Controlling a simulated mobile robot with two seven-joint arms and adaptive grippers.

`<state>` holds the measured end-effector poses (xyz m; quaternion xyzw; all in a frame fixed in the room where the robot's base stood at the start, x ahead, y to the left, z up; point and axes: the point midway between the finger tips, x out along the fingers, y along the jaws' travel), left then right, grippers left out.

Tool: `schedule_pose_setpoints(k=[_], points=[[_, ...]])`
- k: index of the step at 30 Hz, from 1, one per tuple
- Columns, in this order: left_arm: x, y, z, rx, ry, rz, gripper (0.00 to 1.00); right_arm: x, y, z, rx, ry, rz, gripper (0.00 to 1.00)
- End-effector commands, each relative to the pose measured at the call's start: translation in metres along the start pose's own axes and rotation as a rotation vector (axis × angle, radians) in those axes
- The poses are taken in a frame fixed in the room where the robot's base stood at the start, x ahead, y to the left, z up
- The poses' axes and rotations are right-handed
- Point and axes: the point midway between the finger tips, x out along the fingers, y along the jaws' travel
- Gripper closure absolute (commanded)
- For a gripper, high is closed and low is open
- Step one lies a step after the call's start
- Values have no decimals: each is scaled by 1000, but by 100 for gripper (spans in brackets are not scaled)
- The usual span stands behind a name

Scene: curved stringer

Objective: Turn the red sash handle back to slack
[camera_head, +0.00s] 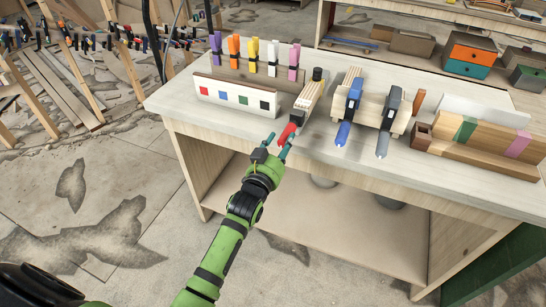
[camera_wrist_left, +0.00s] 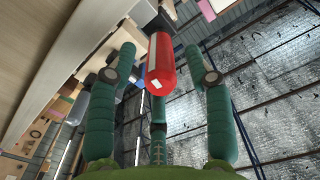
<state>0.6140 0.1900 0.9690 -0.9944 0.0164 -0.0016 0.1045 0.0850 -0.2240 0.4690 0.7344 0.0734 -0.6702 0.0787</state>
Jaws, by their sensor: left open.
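The red sash handle (camera_head: 287,132) sticks out over the front edge of the workbench, at the near end of a clamp holding pale wooden strips (camera_head: 308,96). My left gripper (camera_head: 276,146) is open at this handle, with its fingers around its near end. In the left wrist view the red handle (camera_wrist_left: 160,62) lies between the spread fingers of my left gripper (camera_wrist_left: 163,75), with its end towards the camera. Gaps show beside it; I cannot tell whether the lower finger touches it. My right gripper is not in view.
A blue handle (camera_head: 343,133) and a grey handle (camera_head: 382,145) stick out to the right on the workbench (camera_head: 300,158). A white block with coloured squares (camera_head: 234,98) stands left, before several coloured clamps. Striped wooden blocks (camera_head: 480,137) lie right. Floor in front is clear.

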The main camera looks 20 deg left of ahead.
Motion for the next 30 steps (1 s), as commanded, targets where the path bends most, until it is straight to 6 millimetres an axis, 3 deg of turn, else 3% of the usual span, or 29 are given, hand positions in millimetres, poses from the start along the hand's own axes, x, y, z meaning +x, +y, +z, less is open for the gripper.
schedule_pose_setpoints(k=[3, 9, 25, 30], points=[[-27, 0, 1, 0, -1, 0, 48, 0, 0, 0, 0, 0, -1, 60], [-58, -1, 0, 0, 0, -1, 48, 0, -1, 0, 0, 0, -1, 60], [-70, -1, -1, 0, 1, -1, 48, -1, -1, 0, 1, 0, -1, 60], [-85, -2, -2, 0, -2, -1, 48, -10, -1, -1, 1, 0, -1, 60]])
